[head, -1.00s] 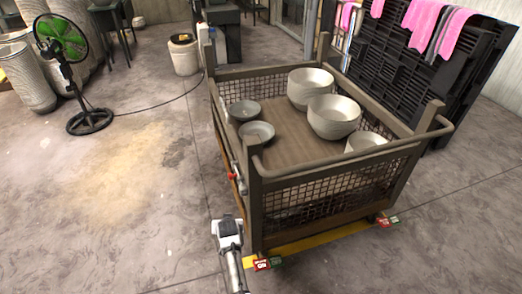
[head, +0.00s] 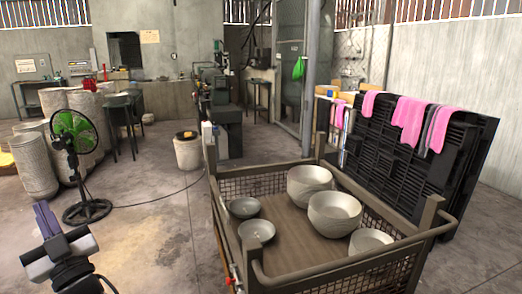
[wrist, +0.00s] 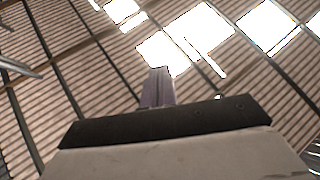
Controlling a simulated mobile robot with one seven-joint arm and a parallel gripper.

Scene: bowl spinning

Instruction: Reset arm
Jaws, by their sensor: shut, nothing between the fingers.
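My gripper (head: 46,221) is raised at the lower left of the head view, its purple-grey fingers pointing up and slightly left. The fingers are together with nothing between them. In the wrist view the closed fingers (wrist: 157,88) point up at the roof, with no object near them. The gripper is left of the metal cart and apart from it.
A mesh-sided metal cart (head: 303,271) holds several pale bowls, among them a large one (head: 334,213). A green fan (head: 75,132) stands behind my gripper. A white bucket (head: 188,151) is behind the cart. A black pallet (head: 415,150) with pink cloths stands at right.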

